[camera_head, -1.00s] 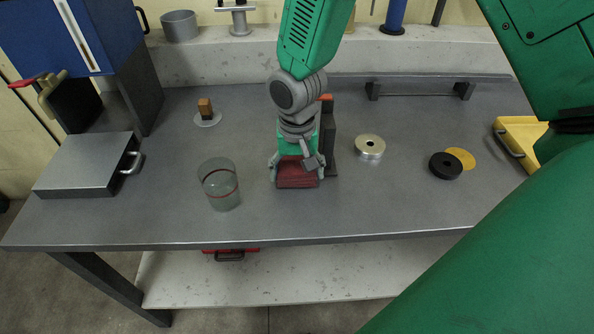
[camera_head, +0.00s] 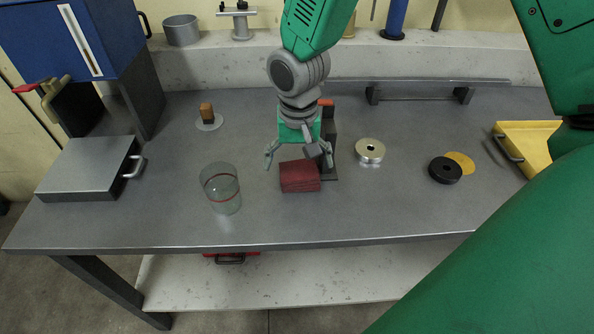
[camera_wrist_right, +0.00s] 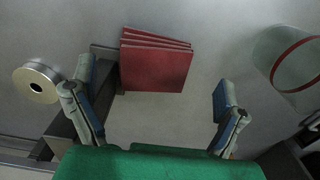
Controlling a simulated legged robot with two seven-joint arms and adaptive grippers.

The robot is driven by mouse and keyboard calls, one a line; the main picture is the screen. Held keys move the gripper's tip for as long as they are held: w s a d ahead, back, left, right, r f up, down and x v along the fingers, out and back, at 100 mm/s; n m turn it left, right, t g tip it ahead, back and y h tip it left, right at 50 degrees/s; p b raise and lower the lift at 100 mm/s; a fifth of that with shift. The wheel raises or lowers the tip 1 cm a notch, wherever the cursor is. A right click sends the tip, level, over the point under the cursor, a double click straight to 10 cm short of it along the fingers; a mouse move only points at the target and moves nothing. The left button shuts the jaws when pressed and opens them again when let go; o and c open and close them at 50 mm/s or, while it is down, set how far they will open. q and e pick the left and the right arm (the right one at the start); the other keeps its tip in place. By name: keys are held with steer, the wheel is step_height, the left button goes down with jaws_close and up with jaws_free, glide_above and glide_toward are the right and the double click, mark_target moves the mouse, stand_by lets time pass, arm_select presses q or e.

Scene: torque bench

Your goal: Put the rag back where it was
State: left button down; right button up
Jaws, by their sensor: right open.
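The rag (camera_head: 300,176) is a dark red folded stack lying on the grey bench, just right of the glass jar. My right gripper (camera_head: 299,160) is open above and behind the rag, with its fingers apart and nothing between them. In the right wrist view the rag (camera_wrist_right: 156,62) lies beyond the open fingertips of the right gripper (camera_wrist_right: 152,95), apart from them. My left gripper is not in view.
A glass jar (camera_head: 221,190) stands left of the rag. A dark upright stand (camera_head: 329,150) is close on its right. A silver ring (camera_head: 370,151), a black ring (camera_head: 445,170) and a yellow tray (camera_head: 528,143) are further right. A flat metal box (camera_head: 88,168) sits left.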

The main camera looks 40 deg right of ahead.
mark_target(300, 175)
step_height(300, 175, up, 8)
steer(key=shift+d+p, duration=0.25)
steer(key=shift+p, duration=0.2)
steer(key=shift+a, duration=0.1)
steer(key=shift+f, duration=0.1)
